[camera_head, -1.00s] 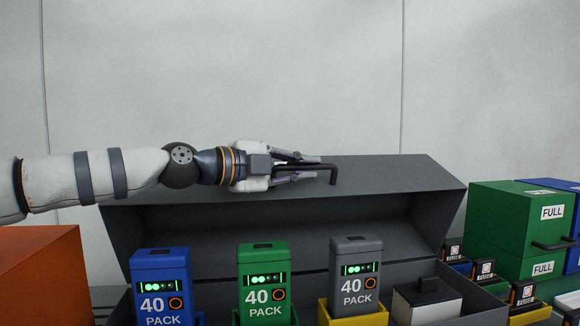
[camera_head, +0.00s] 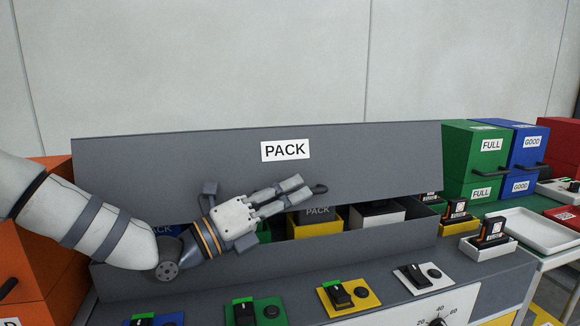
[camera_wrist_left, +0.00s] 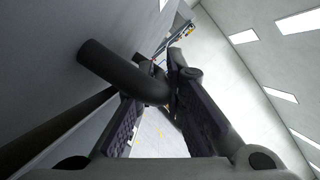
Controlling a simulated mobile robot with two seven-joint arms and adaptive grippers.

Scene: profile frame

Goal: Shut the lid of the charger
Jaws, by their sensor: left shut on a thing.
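The charger's grey lid (camera_head: 375,160) bears a white PACK label and is tilted down over the charger box (camera_head: 370,250), with a gap left along its front edge. Through the gap show parts of a blue pack (camera_head: 162,230), a grey pack (camera_head: 318,211) in a yellow holder, and a white block with a dark top (camera_head: 378,214). My left gripper (camera_head: 300,190) is shut on the lid's dark bar handle (camera_head: 320,189) near the lid's lower edge. The left wrist view shows the handle (camera_wrist_left: 120,72) between the fingers (camera_wrist_left: 155,105). My right gripper is not in view.
Several coloured switches, such as the yellow one (camera_head: 348,297), and a dial (camera_head: 437,321) line the charger's front. Green (camera_head: 475,150) and blue (camera_head: 527,150) boxes stand at right beside a white tray (camera_head: 535,231). Orange boxes (camera_head: 40,255) stand at left.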

